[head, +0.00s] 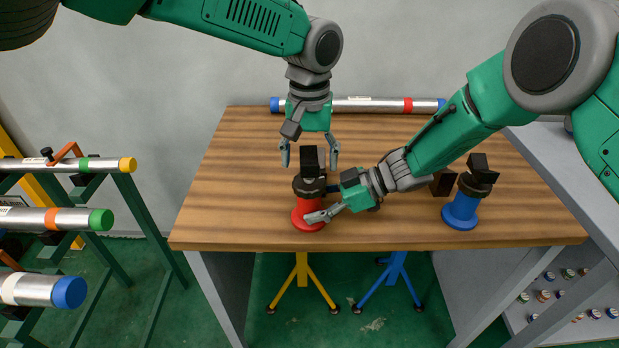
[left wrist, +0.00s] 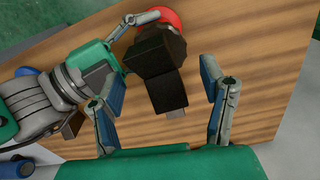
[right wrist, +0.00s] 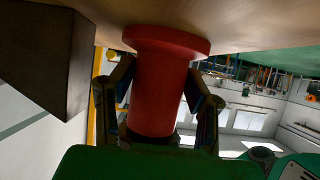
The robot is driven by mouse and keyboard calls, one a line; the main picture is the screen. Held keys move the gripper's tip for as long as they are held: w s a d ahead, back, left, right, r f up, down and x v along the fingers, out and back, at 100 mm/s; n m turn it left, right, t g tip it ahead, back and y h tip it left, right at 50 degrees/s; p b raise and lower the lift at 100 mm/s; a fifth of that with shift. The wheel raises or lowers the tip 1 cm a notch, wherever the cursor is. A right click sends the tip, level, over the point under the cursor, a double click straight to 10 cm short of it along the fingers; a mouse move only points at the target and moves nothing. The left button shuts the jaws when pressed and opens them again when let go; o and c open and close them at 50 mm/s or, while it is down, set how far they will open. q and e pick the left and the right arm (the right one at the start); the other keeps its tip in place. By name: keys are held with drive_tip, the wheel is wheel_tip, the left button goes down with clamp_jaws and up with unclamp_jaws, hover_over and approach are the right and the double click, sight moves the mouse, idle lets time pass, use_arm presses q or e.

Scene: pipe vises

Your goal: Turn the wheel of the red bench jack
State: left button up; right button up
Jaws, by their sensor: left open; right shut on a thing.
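The red bench jack stands upright near the table's front edge, with a red base and body (head: 308,215), a dark collar (head: 309,187) and black jaws on top (head: 311,160). I cannot pick out its wheel clearly. My right gripper (head: 322,203) reaches in from the right, low down. In the right wrist view it is shut around the red body (right wrist: 160,90). My left gripper (head: 310,158) points down, open, its fingers on either side of the black jaws. In the left wrist view the jaws (left wrist: 160,75) sit between the open fingers, apart from the right one.
A blue bench jack (head: 461,208) stands to the right on the wooden table (head: 235,200). A silver pipe (head: 375,104) lies along the table's back. A green rack with pipes (head: 60,220) stands at the left. The table's left part is clear.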

sight(310, 180)
use_arm(q)
wheel_tip(310, 180, down, 5)
drive_tip(key=shift+f, duration=0.15)
drive_tip(key=c, duration=0.9)
drive_tip(key=shift+n, duration=2.4)
drive_tip(key=o, duration=0.9)
wheel_tip(310, 180, up, 12)
drive_tip(key=shift+d+f, duration=0.1)
